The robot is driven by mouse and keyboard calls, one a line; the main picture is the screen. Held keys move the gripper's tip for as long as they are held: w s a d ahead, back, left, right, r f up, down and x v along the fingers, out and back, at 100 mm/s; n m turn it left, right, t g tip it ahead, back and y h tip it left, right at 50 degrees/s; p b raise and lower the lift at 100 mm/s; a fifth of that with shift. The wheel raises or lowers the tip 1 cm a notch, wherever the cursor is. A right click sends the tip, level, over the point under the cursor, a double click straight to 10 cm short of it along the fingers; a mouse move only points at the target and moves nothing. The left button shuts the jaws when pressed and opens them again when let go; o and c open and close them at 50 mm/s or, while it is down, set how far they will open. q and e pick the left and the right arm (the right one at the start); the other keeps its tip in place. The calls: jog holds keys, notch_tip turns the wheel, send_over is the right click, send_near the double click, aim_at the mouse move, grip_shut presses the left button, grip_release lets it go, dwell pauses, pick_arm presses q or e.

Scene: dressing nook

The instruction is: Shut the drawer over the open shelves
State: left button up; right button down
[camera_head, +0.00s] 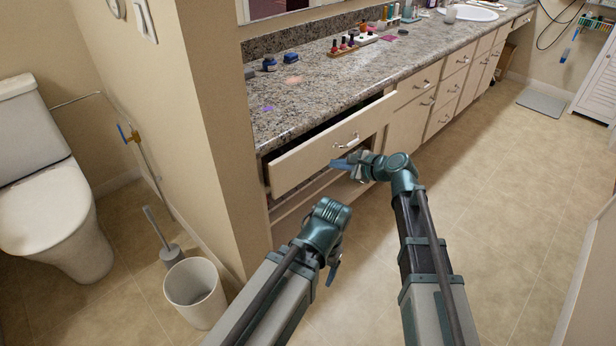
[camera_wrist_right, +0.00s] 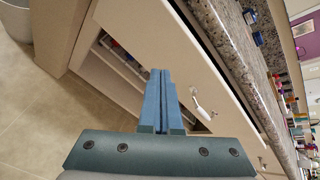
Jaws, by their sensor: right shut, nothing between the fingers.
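The drawer (camera_head: 310,160) under the granite counter is pulled partly out, with a dark gap along its top edge. Its front is cream with a metal handle (camera_head: 346,141). In the right wrist view the drawer front (camera_wrist_right: 150,35) and handle (camera_wrist_right: 203,108) show too, above the open shelves (camera_wrist_right: 115,55). My right gripper (camera_head: 336,164) is shut and empty, in front of the lower part of the drawer front; I cannot tell whether it touches. My left gripper (camera_head: 333,273) hangs low in front of the cabinet, fingers pointing down; its opening is unclear.
The granite counter (camera_head: 300,105) holds nail polish bottles (camera_head: 345,43) and small blue items (camera_head: 270,64). Closed drawers and doors (camera_head: 440,100) run to the right. A white bin (camera_head: 195,293), toilet brush (camera_head: 170,252) and toilet (camera_head: 45,215) stand left.

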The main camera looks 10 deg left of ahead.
jog(key=s+d+f+m+t+y+b, duration=0.2)
jog(key=s+m+y+b, duration=0.2)
jog(key=m+b, duration=0.3)
pick_arm(q)
notch_tip(320, 180, down, 11)
jog(key=s+b, duration=0.1)
jog(key=shift+a, duration=0.15)
pick_arm(e)
jog(key=m+t, duration=0.1)
send_near(302, 149)
jog(key=shift+y, duration=0.4)
jog(key=x, duration=0.6)
jog(key=shift+w+a+f, duration=0.3)
jog(key=shift+f, duration=0.05)
pick_arm(q)
jog(key=shift+r, duration=0.15)
pick_arm(e)
jog(key=x, duration=0.4)
jog(key=shift+w+a, duration=0.25)
jog(key=shift+w, duration=0.05)
jog(key=shift+a, duration=0.1)
